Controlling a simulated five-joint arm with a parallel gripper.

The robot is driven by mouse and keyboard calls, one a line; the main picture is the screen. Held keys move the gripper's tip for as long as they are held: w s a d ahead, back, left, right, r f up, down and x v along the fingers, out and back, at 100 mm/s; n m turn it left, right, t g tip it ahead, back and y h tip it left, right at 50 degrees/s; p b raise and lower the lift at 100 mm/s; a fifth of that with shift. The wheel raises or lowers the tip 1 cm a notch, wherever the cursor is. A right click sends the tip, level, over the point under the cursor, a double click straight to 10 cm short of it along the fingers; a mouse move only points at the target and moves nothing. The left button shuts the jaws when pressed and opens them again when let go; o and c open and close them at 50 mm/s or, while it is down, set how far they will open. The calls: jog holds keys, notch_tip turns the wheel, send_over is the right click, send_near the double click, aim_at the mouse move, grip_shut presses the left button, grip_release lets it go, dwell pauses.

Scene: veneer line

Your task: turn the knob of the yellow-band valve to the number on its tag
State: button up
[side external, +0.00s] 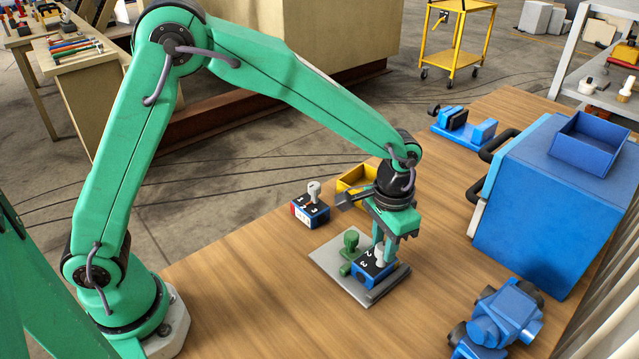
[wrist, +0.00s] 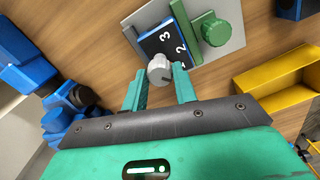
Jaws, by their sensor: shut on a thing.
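A blue valve box (side external: 373,270) with a black dial face sits on a grey plate (side external: 340,262). White numerals 2 and 3 show on the face, with a partial mark beside them. Its pale knob (side external: 379,255) stands at the face; in the wrist view the knob (wrist: 159,70) is between my fingertips. My gripper (wrist: 160,82) is shut on this knob from above. I cannot make out a yellow band or a tag on either box.
A green knobbed fitting (side external: 350,243) stands on the same plate, close beside the valve box. A yellow bin (side external: 355,181) is behind. A large blue case (side external: 548,205) and blue machine parts (side external: 505,318) stand to the right. The front left of the table is clear.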

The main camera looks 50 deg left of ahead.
aim_at(383, 247)
jog(key=o, duration=1)
jog(key=shift+r, duration=0.15)
jog(key=shift+r, duration=3.8)
